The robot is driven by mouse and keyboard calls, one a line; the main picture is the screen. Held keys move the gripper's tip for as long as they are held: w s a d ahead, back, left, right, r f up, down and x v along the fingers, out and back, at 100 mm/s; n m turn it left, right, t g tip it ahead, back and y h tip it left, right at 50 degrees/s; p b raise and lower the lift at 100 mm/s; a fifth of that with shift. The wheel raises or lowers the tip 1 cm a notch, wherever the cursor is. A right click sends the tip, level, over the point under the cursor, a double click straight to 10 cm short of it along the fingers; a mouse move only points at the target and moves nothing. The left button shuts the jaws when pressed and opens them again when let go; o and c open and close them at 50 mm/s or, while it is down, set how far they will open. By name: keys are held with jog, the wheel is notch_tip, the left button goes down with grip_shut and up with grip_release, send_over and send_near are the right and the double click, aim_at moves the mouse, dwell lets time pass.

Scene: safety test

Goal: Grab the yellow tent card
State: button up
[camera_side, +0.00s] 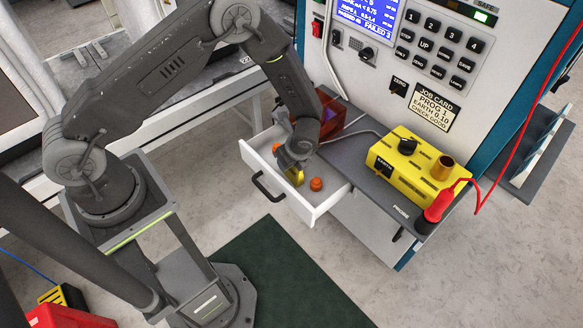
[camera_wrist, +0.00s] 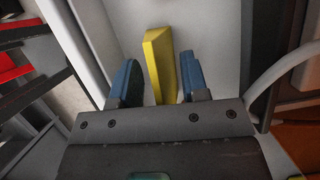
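The yellow tent card (camera_wrist: 160,62) stands in the open white drawer (camera_side: 325,208). In the side view only part of the card (camera_side: 298,178) shows, beside the gripper. My gripper (camera_wrist: 157,80) is down in the drawer, with its two blue fingers apart on either side of the card. A gap shows between the left finger and the card. The right finger is very close to the card, and I cannot tell if they touch. In the side view my wrist hides much of the gripper (camera_side: 289,167) and the card.
An orange knob-like piece (camera_side: 316,184) lies in the drawer right of the card, and another orange piece (camera_side: 276,148) shows behind my gripper. The drawer walls are close around. A yellow box (camera_side: 405,160) and a red probe (camera_side: 438,206) are on the grey shelf (camera_side: 365,185).

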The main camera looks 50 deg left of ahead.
grip_shut()
jog(key=shift+r, duration=0.15)
